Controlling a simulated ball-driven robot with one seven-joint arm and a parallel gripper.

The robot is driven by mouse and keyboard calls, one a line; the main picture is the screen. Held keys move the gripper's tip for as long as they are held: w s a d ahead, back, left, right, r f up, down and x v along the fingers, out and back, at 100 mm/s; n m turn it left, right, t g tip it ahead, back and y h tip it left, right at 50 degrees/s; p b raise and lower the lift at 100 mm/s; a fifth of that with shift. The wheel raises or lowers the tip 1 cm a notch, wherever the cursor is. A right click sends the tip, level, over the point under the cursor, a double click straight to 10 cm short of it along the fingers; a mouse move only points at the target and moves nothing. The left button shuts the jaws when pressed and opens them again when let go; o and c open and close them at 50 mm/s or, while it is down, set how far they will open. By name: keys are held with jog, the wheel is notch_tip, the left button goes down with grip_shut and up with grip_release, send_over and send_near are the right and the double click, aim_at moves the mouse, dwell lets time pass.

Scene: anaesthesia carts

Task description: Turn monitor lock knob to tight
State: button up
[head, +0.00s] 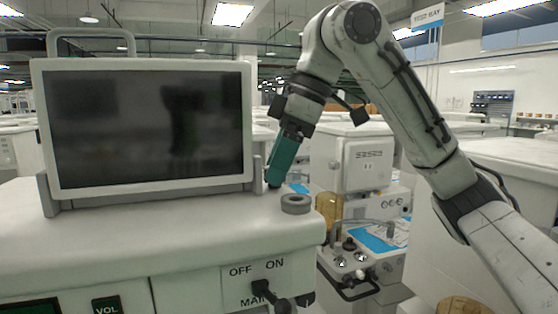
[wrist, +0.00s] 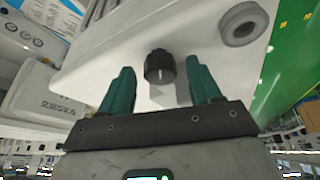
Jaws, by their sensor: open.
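A black knob (wrist: 160,66) with a pale line on it stands on the white cart top in the wrist view. My gripper (wrist: 159,78) is open, with one teal finger on each side of the knob and visible gaps on both sides. It holds nothing. In the head view my gripper (head: 279,172) points down beside the right edge of the monitor (head: 150,125). A small dark shape by its tip may be the knob; I cannot tell. The monitor stands upright with a dark screen.
A grey ring (head: 296,203) lies on the cart top (head: 120,235), right of my gripper; it also shows in the wrist view (wrist: 243,24). An OFF/ON mains switch (head: 262,290) is on the cart front. Another white cart (head: 365,165) stands behind.

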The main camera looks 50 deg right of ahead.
jog(key=v, duration=1)
jog(key=shift+r, duration=0.4)
jog(key=shift+s, duration=0.1)
